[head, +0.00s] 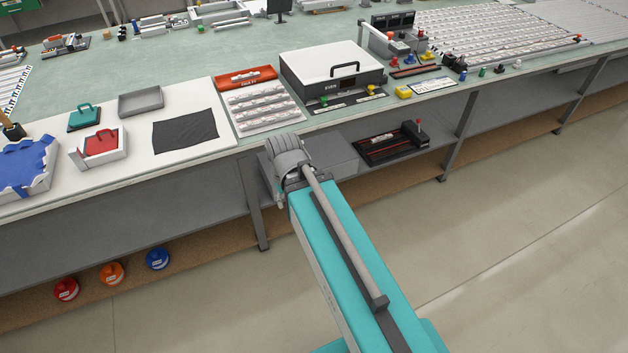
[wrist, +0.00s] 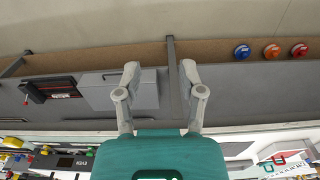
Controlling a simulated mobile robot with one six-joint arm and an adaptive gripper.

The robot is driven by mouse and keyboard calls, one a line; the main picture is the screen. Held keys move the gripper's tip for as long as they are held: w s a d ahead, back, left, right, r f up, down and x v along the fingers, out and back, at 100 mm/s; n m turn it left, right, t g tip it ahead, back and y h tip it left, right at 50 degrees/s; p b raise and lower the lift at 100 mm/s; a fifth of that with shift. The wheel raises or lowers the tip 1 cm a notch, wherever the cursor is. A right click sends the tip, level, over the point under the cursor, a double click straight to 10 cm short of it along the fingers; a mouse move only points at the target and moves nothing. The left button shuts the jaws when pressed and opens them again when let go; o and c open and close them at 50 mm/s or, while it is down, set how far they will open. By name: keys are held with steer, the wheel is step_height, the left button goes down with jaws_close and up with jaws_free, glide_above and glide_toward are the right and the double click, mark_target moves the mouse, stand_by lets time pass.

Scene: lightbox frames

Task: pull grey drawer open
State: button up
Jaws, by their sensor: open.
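The grey drawer unit (head: 335,158) is a plain grey box on the shelf under the table, partly hidden behind my arm in the head view. In the wrist view, which is upside down, the grey box (wrist: 95,92) lies left of centre, with a small dark mark, perhaps its handle, near its upper edge. My gripper (wrist: 159,68) is open and empty, its two fingers spread. The left finger overlaps the box in the picture, and the right one is beyond the table leg. I cannot tell the distance to the box. In the head view my arm hides the fingers.
A black-and-red device (head: 395,145) with a lever stands right of the box on the shelf. A table leg (head: 252,200) stands left of it. Red (head: 66,289), orange (head: 112,273) and blue (head: 158,259) containers sit low at the left. Bare floor lies in front.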

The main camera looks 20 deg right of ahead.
steer(key=shift+w+d, duration=0.15)
steer(key=shift+w, duration=0.25)
steer(key=shift+f, duration=0.1)
steer(key=w+d+f+m+t+y+b, duration=0.1)
steer(key=w+d+f+m+t+b, duration=0.15)
steer(key=w+f+b, duration=0.55)
steer(key=w+d+f+m+t+y+b, duration=0.25)
steer(key=w+f+b, duration=0.25)
steer(key=f+b, duration=0.8)
steer(key=w+d+f+m+t+y+b, duration=0.1)
steer(key=w+d+f+m+t+b, duration=0.15)
steer(key=w+f+b, duration=0.75)
steer(key=w+d+f+m+t+h+b, duration=0.2)
steer(key=d+f+m+t+b, duration=0.2)
steer(key=d+f+b, duration=0.4)
steer(key=w+d+f+m+t+h+b, duration=0.2)
steer(key=d+f+m+t+b, duration=0.2)
steer(key=d+b, duration=0.8)
step_height(320, 180, down, 4)
steer(key=m+b, duration=0.2)
steer(key=b, duration=0.9)
steer(key=shift+w+d, duration=0.35)
